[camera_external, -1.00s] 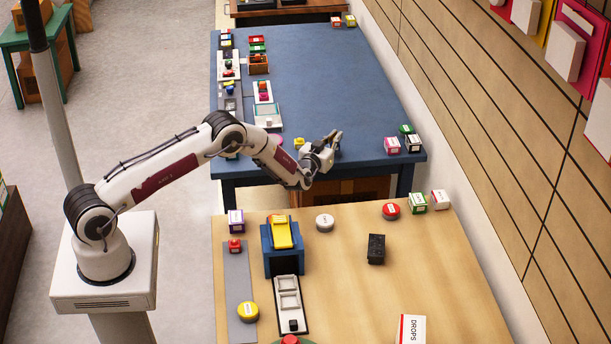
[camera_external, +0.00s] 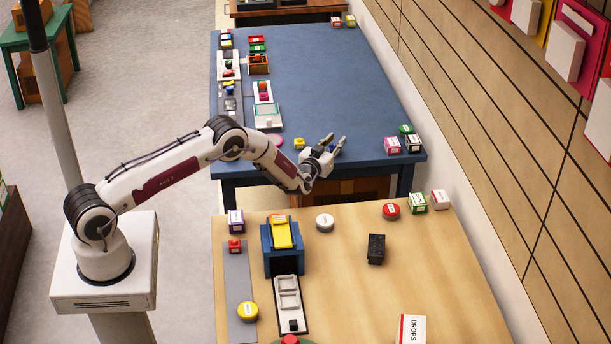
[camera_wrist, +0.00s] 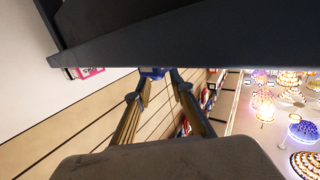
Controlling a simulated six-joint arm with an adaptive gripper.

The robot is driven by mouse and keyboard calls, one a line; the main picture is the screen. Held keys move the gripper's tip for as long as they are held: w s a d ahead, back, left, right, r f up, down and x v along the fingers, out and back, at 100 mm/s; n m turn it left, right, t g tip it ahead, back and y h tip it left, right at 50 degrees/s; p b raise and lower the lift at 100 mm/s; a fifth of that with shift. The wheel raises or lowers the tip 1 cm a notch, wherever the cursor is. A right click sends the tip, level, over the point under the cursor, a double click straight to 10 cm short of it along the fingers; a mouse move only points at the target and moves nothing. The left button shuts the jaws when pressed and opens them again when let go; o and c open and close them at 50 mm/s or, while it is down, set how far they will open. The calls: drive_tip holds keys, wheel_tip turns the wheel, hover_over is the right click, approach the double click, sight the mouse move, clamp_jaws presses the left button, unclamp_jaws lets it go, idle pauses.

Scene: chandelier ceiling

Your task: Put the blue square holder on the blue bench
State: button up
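The blue bench (camera_external: 345,95) is the large table at the back; in the wrist view its dark edge (camera_wrist: 200,50) crosses the top. My gripper (camera_external: 333,142) is over its near side, fingers parted. In the wrist view my fingers (camera_wrist: 159,78) reach to the bench edge, and a small blue piece (camera_wrist: 152,72) shows between their tips. I cannot tell if this is the blue square holder or if the fingers touch it. The holder cannot be made out in the external view. A blue boxy stand (camera_external: 270,262) with a yellow top is on the wooden table.
A small yellow item (camera_external: 299,143) and a pink disc lie left of my gripper. Several small boxes (camera_external: 392,146) stand at the bench's right corner. Other goods line its left side; its middle is clear. The wooden table (camera_external: 430,270) is in front, the slatted wall at right.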

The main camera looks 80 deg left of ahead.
drive_tip(key=shift+r, duration=0.15)
drive_tip(key=shift+s+d, duration=0.1)
drive_tip(key=v, duration=0.7)
idle(0.6)
drive_tip(key=shift+s+d, duration=0.1)
drive_tip(key=shift+d, duration=0.05)
idle(0.6)
